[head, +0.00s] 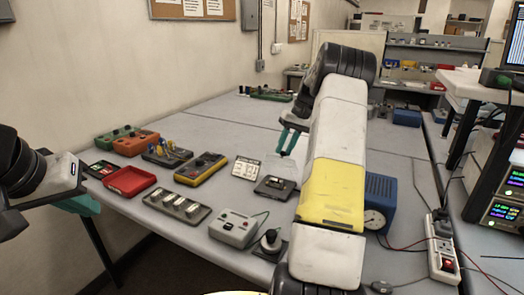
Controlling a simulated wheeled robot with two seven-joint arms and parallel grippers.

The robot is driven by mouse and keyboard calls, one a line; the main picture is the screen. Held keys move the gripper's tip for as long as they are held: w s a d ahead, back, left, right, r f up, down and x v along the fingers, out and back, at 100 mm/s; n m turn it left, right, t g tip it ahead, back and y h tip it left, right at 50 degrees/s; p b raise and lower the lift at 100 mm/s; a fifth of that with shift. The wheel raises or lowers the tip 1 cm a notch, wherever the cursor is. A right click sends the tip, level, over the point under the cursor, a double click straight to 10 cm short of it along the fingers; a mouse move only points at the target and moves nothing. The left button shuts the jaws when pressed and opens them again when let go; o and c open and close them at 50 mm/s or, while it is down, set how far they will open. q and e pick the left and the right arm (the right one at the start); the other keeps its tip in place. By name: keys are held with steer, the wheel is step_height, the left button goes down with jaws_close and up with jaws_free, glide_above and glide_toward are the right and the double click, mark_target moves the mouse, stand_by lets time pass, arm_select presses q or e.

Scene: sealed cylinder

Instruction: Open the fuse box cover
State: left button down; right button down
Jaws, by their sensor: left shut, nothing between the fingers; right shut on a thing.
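A small dark box (275,188) with a lighter insert, which looks like the fuse box, lies on the grey table left of my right arm. A pale, see-through panel (288,163), which looks like its cover, stands at its far edge, tilted up. My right gripper (289,150), with teal fingers, is above and behind the box, shut on the panel's upper edge. The exact contact is small and hard to see. My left gripper (84,204) is shut and empty at the left, off the table's front edge.
A white switch panel (246,168), a yellow-grey meter (201,168), a grey button box (234,228) and a red tray (129,181) lie left of the box. A blue gauge unit (379,203) stands right of my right arm. The table's far middle is mostly clear.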

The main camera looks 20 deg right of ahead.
steer(key=shift+w+d+f, duration=0.85)
steer(key=shift+d+f, duration=0.1)
steer(key=shift+d, duration=0.2)
steer(key=shift+w+d+f, duration=0.85)
steer(key=shift+d+f, duration=0.05)
steer(key=shift+d, duration=0.3)
steer(key=shift+w+d+f, duration=0.85)
steer(key=shift+d+f, duration=0.1)
steer(key=shift+d, duration=0.2)
steer(key=c, duration=1.2)
jaws_free()
steer(key=shift+w+d+f, duration=0.1)
steer(key=shift+d+f, duration=0.05)
steer(key=shift+d, duration=0.1)
steer(key=shift+w+a+r, duration=0.1)
steer(key=shift+a+r, duration=0.1)
steer(key=shift+r, duration=0.1)
